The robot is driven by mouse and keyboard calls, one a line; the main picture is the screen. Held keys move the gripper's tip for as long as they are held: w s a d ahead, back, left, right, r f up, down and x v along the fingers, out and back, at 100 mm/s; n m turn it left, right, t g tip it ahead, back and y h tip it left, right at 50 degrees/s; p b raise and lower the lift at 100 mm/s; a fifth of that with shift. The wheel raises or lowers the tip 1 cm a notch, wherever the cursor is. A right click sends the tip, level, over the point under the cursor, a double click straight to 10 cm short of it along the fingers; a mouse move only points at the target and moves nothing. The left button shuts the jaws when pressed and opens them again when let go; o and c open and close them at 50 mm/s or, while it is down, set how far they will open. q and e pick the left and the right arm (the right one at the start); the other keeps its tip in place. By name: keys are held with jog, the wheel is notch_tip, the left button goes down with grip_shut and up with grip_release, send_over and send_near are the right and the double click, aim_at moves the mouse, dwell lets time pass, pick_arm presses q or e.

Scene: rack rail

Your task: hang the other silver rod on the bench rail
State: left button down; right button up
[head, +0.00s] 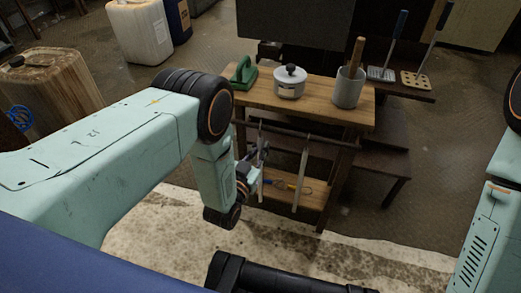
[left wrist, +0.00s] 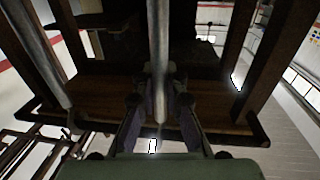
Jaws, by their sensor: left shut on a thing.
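My left gripper (head: 254,164) is at the front left of the wooden bench, shut on a silver rod (head: 262,183). In the left wrist view this rod (left wrist: 158,45) runs between the two fingers (left wrist: 156,100). The held rod is roughly upright, close to the dark bench rail (head: 290,132); I cannot tell whether its top touches the rail. A second silver rod (head: 301,172) hangs from the rail to the right; it also shows at the left of the left wrist view (left wrist: 45,55). My right gripper is out of view.
The bench top (head: 257,98) carries a green-handled tool (head: 243,72), a white lidded pot (head: 290,83) and a grey canister (head: 348,89) with a wooden handle. Spatulas (head: 382,72) rest on a dark rack to the right.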

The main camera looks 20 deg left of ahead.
pick_arm(q)
jog(key=shift+w+f, duration=0.1)
jog(key=shift+f, duration=0.35)
dwell(0.6)
jog(key=c, duration=1.3)
grip_release()
jog(key=shift+c, duration=0.2)
jog(key=s+a, duration=0.2)
jog(key=s, duration=1)
